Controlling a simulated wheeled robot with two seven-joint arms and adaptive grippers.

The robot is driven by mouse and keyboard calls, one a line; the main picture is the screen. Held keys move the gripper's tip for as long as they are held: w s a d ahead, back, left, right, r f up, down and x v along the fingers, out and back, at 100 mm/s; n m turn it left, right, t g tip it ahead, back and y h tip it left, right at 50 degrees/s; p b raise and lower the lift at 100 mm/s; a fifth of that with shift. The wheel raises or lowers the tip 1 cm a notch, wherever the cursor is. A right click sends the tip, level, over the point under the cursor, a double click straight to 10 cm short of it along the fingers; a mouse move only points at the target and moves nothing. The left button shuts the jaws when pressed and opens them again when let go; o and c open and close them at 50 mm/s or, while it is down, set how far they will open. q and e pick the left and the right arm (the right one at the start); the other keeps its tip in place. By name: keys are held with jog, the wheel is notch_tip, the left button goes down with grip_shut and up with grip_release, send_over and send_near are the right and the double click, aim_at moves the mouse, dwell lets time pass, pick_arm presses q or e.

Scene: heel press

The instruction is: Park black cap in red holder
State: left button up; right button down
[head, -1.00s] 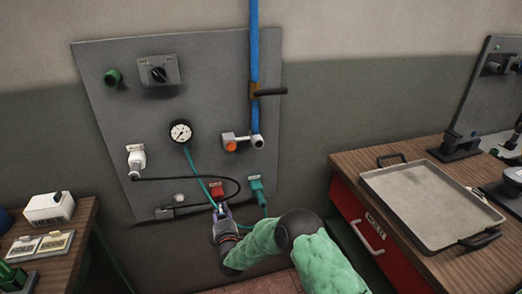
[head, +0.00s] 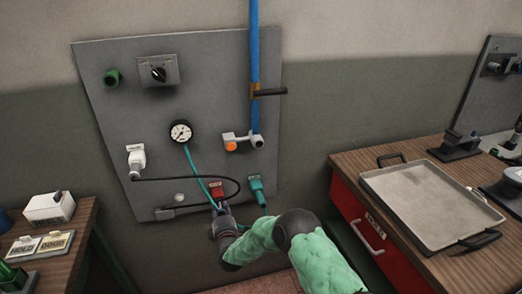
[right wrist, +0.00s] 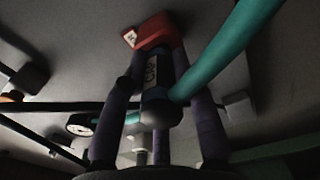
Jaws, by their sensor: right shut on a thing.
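The red holder (head: 216,189) is fixed low on the grey wall panel. In the right wrist view the red holder (right wrist: 154,32) is at the top centre. My right gripper (head: 221,209) is just below it, its purple fingers shut on the black cap (right wrist: 160,98), which bears a pale label. The cap points up toward the red holder, and its upper end overlaps the holder in the wrist view. I cannot tell whether it is seated inside. In the head view the gripper hides the cap. My left gripper is not in view.
A teal hose (head: 193,163) runs from the gauge (head: 181,132) down to my right gripper. A teal connector (head: 256,188) sits close right of the holder. A black cable (head: 180,178) loops from the white plug (head: 136,158). A tray (head: 428,203) lies on the right bench.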

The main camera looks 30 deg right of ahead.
jog(key=shift+w, duration=0.2)
jog(key=c, duration=0.9)
grip_release()
jog(key=v, duration=1.2)
jog(key=shift+f, duration=0.15)
